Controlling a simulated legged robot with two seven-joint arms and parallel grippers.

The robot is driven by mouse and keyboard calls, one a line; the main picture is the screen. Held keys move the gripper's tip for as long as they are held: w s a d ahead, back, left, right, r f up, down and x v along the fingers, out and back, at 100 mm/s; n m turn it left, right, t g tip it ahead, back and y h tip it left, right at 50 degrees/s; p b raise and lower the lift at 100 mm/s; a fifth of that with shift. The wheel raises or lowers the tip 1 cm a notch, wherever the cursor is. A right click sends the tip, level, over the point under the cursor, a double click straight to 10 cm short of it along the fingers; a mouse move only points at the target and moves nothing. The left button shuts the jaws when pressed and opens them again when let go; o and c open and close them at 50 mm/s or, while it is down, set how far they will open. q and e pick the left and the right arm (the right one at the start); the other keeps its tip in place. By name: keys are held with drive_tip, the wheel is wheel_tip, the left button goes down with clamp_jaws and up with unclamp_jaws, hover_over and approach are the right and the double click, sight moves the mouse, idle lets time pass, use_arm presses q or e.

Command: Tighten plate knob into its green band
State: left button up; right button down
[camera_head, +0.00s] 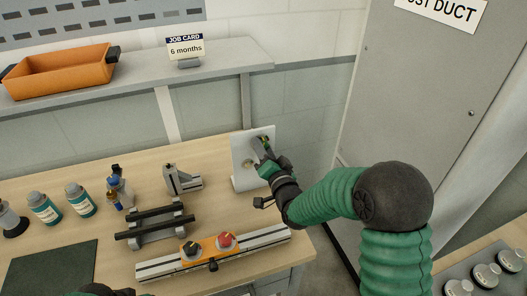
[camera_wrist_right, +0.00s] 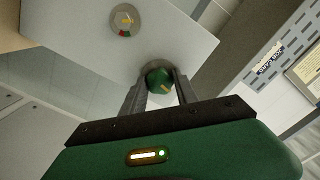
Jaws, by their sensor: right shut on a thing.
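The white plate (camera_head: 243,172) stands upright at the right end of the bench. In the right wrist view the plate (camera_wrist_right: 80,28) carries a round dial (camera_wrist_right: 124,19) with a yellow pointer and a small red and green band at its rim. A green knob (camera_wrist_right: 159,79) with a yellow mark sits on a grey round base on the plate. My right gripper (camera_wrist_right: 160,90) is shut on the knob, one finger on each side. In the head view my right gripper (camera_head: 264,150) reaches the plate's front and hides most of the knob.
An orange and grey rail fixture (camera_head: 213,252) with a red and a black knob lies in front. A black-barred stand (camera_head: 155,222), a grey clamp-like block (camera_head: 183,180) and several bottles (camera_head: 80,200) stand left. A shelf holds an orange bin (camera_head: 60,75) and a job card (camera_head: 185,48).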

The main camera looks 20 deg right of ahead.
drive_tip(key=shift+f+m, duration=0.1)
drive_tip(key=shift+m, duration=0.4)
drive_tip(key=shift+d, duration=0.1)
drive_tip(key=c, duration=0.9)
unclamp_jaws()
drive_tip(key=shift+c, duration=0.2)
